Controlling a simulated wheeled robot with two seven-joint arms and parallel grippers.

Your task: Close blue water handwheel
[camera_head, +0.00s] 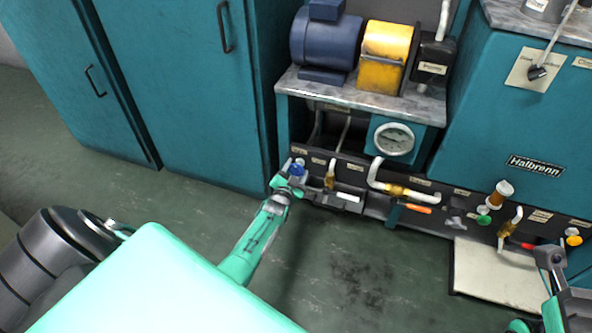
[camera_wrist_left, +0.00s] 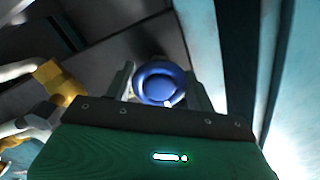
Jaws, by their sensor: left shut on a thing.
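The blue water handwheel (camera_head: 298,168) is a small round blue knob at the left end of the dark valve panel, low on the teal machine. In the left wrist view the blue handwheel (camera_wrist_left: 160,83) sits between the two fingers of my left gripper (camera_wrist_left: 163,88). In the head view my left gripper (camera_head: 291,176) reaches the handwheel from the lower left and is shut on it. My right arm shows at the lower right edge of the head view; its right gripper fingertips cannot be made out clearly.
Brass valves with pipes, a green knob (camera_head: 484,215) and a yellow knob (camera_head: 573,237) line the panel to the right. A blue motor (camera_head: 325,40) stands on the shelf. Teal cabinets (camera_head: 180,80) stand close on the left. The floor in front is mostly clear.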

